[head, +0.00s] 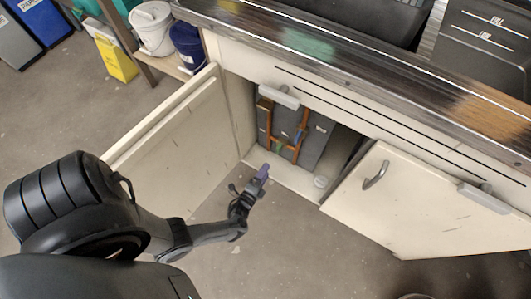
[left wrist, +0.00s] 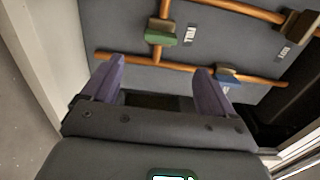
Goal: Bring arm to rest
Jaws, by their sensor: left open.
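My left arm reaches in from the left in the head view. Its gripper (head: 263,174) is in front of the open cabinet (head: 246,120) under the counter. In the left wrist view the two purple fingers of the left gripper (left wrist: 158,82) are spread apart with nothing between them. Beyond them is a grey panel (left wrist: 225,50) with copper pipes (left wrist: 140,60), a green valve handle (left wrist: 160,38) and a blue valve handle (left wrist: 228,74). My right gripper is in neither view.
The left cabinet door (head: 175,140) and right cabinet door (head: 420,205) stand open on both sides of the left gripper. White (head: 152,27) and blue (head: 187,45) buckets stand at the upper left. Open floor lies below the gripper.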

